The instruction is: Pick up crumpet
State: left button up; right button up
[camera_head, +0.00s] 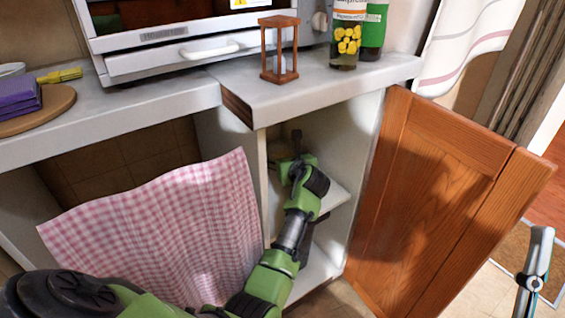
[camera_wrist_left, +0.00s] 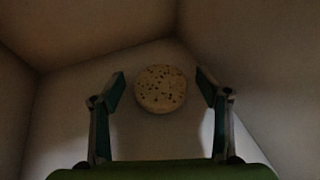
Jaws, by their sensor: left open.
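The crumpet (camera_wrist_left: 160,88) shows in the left wrist view as a round, pale disc with dark specks. It sits inside a dim, light-walled cupboard space. My left gripper (camera_wrist_left: 160,94) is open, with one finger on each side of the crumpet in that view. I cannot tell how far the crumpet is beyond the fingertips; no contact shows. In the head view my green left arm reaches into the open cupboard, and the left gripper (camera_head: 296,146) is by the inner shelf (camera_head: 335,195). The crumpet does not show there. My right gripper is not in view.
The wooden cupboard door (camera_head: 425,190) stands open at the right. A pink checked cloth (camera_head: 165,230) hangs left of my arm. The worktop (camera_head: 285,95) above holds an hourglass (camera_head: 279,50), a jar (camera_head: 346,45) and an oven (camera_head: 165,50). Cupboard walls surround the gripper closely.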

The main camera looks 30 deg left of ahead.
pick_arm(q)
jog(key=c, duration=1.2)
